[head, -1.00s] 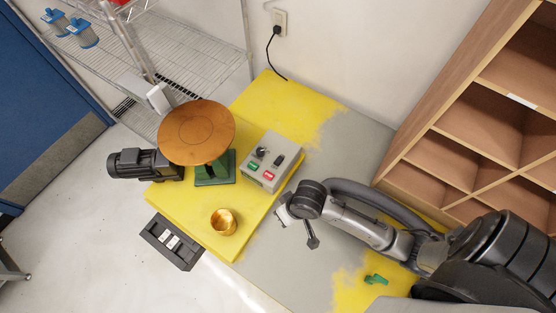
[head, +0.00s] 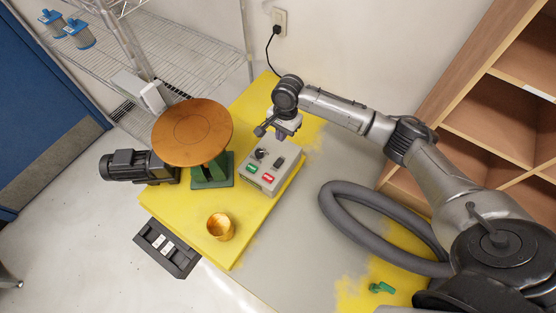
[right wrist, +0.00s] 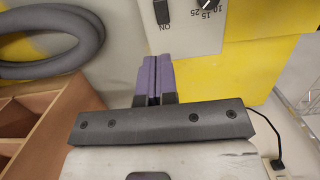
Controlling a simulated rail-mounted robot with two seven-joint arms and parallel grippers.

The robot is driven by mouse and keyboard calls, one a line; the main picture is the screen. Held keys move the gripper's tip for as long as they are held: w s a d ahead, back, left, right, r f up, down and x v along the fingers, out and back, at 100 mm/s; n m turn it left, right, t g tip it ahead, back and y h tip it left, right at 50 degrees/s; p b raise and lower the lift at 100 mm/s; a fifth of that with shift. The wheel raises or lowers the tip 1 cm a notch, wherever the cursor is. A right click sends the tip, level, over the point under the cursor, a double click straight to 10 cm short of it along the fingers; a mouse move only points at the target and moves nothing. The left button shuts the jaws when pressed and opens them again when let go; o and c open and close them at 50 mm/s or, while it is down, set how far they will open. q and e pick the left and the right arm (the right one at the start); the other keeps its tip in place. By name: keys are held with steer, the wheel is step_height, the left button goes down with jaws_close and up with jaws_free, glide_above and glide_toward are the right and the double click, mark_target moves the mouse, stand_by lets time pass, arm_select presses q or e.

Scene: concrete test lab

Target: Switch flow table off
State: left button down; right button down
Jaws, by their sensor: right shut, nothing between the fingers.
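The flow table has a round brown disc (head: 192,132) on a green stand (head: 212,172), with a black motor (head: 135,165) at its left. Its grey control box (head: 248,166) sits to the right on the yellow slab, with a black knob, a black switch (head: 279,162), a green button (head: 252,168) and a red button (head: 268,178). My right gripper (head: 285,131) is above the box's back edge. In the right wrist view, its purple fingers (right wrist: 152,80) are together and empty, apart from the box (right wrist: 190,28); the switch (right wrist: 162,12) marked ON is near the top edge. My left gripper is out of view.
A brass-coloured cup (head: 221,227) stands on the yellow slab (head: 185,212). A grey hose (head: 345,222) loops on the floor at right, near a green piece (head: 381,287). Wooden shelving (head: 490,115) stands at right, a wire rack (head: 110,65) at back left.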

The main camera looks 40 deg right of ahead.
mark_target(277, 164)
steer(key=f, duration=0.4)
steer(key=a+f+p, duration=0.1)
steer(key=f, duration=0.3)
steer(key=a+f, duration=0.1)
steer(key=f, duration=0.3)
steer(key=shift+s, duration=0.3)
steer(key=shift+a+f, duration=0.1)
steer(key=shift+f, duration=0.85)
steer(key=shift+a+p, duration=0.1)
steer(key=shift+p, duration=0.2)
